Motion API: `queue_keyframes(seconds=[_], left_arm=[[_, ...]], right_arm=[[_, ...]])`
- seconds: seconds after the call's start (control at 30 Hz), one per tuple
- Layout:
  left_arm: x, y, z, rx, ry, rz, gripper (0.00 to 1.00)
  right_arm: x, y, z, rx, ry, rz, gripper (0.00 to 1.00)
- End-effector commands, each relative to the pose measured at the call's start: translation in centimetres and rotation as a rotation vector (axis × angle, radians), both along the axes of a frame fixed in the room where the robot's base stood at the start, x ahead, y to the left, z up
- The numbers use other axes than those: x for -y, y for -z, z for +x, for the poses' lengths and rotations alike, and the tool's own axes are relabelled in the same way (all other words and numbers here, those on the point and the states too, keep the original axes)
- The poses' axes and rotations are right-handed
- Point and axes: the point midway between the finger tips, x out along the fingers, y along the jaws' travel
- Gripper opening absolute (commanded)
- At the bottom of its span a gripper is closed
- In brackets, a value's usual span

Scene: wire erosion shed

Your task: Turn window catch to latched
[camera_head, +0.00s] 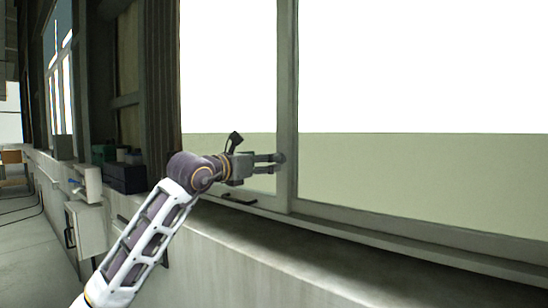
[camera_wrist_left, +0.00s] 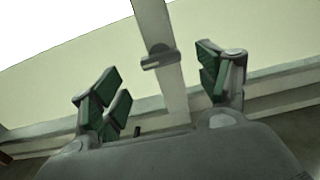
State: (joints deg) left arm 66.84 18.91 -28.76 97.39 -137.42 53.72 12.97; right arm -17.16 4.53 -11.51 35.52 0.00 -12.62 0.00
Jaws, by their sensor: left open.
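The window catch (camera_head: 281,158) is a small grey knob on the upright window bar (camera_head: 287,80), close to the gripper's tips. In the left wrist view the catch (camera_wrist_left: 160,57) has a round base and a short grip lying nearly crosswise to the bar. My left gripper (camera_head: 268,163) reaches toward it from the left. In the left wrist view my gripper (camera_wrist_left: 160,84) is open, with green-padded fingers apart and the catch showing between and beyond them. Contact with the catch cannot be told. My right gripper is not in view.
A stone sill (camera_head: 270,245) runs below the window. A dark handle (camera_head: 240,201) sits low on the frame under my gripper. Dark boxes (camera_head: 125,178) and a white box (camera_head: 88,182) stand to the left. Dark curtain-like panels (camera_head: 162,80) edge the window.

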Motion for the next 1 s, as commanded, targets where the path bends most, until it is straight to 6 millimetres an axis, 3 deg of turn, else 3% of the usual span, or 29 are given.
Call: queue_keyframes(seconds=[0.5,1.0], left_arm=[[3.0,-0.1,4.2,-0.001,0.0,0.001,0.75],[3.6,0.1,4.9,0.0,-0.001,0.001,0.75]], right_arm=[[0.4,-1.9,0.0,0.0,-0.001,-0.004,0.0],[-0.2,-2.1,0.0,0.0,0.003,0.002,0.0]])
